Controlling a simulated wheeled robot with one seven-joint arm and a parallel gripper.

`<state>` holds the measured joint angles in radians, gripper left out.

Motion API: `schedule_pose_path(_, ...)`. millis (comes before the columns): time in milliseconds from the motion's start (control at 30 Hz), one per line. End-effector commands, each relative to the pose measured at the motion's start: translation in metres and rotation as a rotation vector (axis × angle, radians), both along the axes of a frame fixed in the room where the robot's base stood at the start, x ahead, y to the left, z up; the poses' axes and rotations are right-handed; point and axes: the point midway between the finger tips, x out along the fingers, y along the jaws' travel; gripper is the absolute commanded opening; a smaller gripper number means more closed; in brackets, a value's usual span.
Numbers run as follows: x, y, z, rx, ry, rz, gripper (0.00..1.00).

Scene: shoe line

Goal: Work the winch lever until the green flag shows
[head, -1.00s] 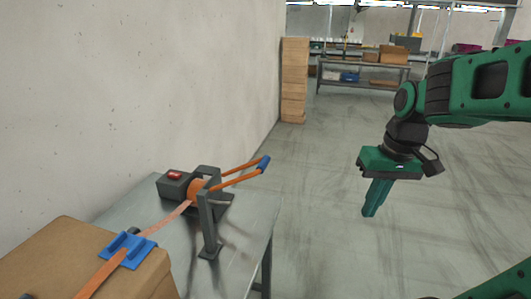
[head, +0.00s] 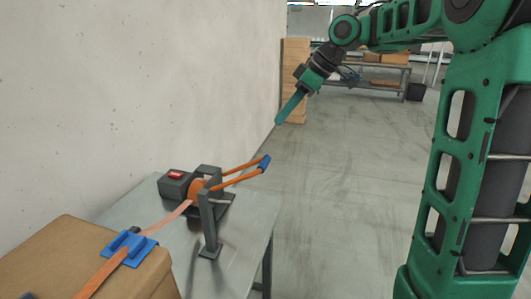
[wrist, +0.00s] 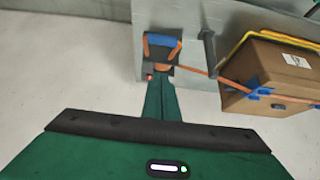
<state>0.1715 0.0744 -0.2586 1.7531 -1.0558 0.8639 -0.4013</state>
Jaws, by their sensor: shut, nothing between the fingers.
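The winch (head: 200,190) stands on a grey metal table (head: 246,215) by the wall. Its lever (head: 240,172) has two orange arms and a blue grip (head: 264,163), and points right and slightly up. A red indicator (head: 175,174) shows on the winch's dark box; no green is visible there. An orange strap (head: 165,220) runs from the winch over a cardboard box. My gripper (head: 279,121) is shut and empty, above and apart from the blue grip. In the wrist view, the gripper (wrist: 160,82) points toward the winch, and the blue grip (wrist: 162,41) shows beyond the fingertips.
The cardboard box (head: 50,250) stands left of the winch, with a blue strap guard (head: 128,247) on its edge. A stack of cardboard (head: 295,60) and shelving (head: 370,75) stand farther back. Open floor lies right of the table.

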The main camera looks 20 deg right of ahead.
Motion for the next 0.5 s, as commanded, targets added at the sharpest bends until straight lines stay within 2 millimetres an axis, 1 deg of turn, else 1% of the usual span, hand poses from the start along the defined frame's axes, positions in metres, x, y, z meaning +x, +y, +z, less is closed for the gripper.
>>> schedule_pose_path(133, 0.001, 0.001, -0.003, 0.001, 0.001, -0.002, 0.0)
schedule_pose_path(233, 0.004, 0.006, -0.01, 0.002, 0.002, -0.001, 0.0)
schedule_pose_path(367, 0.01, 0.015, -0.028, 0.002, 0.005, 0.0, 0.0)
schedule_pose_path(500, 0.018, 0.027, -0.05, 0.002, 0.004, -0.001, 0.0)
